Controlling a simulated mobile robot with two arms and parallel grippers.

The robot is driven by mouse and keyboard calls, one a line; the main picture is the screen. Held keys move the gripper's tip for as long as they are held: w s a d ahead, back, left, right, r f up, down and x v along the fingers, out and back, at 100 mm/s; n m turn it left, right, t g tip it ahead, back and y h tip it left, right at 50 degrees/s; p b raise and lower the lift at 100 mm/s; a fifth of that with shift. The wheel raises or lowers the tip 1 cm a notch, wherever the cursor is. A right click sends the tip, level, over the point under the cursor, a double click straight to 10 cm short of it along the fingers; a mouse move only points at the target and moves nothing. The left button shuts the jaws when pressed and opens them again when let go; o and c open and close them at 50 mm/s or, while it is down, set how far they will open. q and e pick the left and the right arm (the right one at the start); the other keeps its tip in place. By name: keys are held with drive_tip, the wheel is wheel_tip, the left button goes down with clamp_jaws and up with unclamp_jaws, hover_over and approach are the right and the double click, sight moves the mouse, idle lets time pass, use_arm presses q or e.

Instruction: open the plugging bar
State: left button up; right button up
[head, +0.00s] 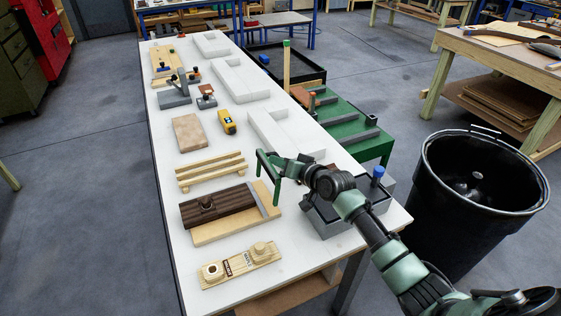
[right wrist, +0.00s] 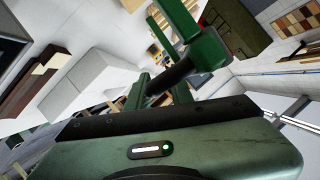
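I cannot tell for sure which thing is the plugging bar. A pale wooden board with two round wooden pieces and small labels (head: 239,262) lies at the near end of the white table. Behind it, a dark brown panel (head: 217,208) with a knob-like piece on top lies on a lighter board. My right gripper (head: 268,166) is above the table, right of a wooden slat rack (head: 211,172). In the right wrist view its green fingers (right wrist: 192,34) look apart with nothing between them. My left gripper is not in view.
The long white table (head: 166,165) also holds a tan block (head: 188,133), a yellow tool (head: 227,122) and white foam-like blocks (head: 240,78). A grey box with a blue knob (head: 378,172) is beside my right arm. A black bin (head: 478,200) stands at the right.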

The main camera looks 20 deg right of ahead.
drive_tip(key=shift+s, duration=0.1)
drive_tip(key=b+v, duration=0.1)
drive_tip(key=v, duration=0.6)
drive_tip(key=shift+s, duration=0.3)
drive_tip(key=shift+d+r, duration=0.1)
idle(0.4)
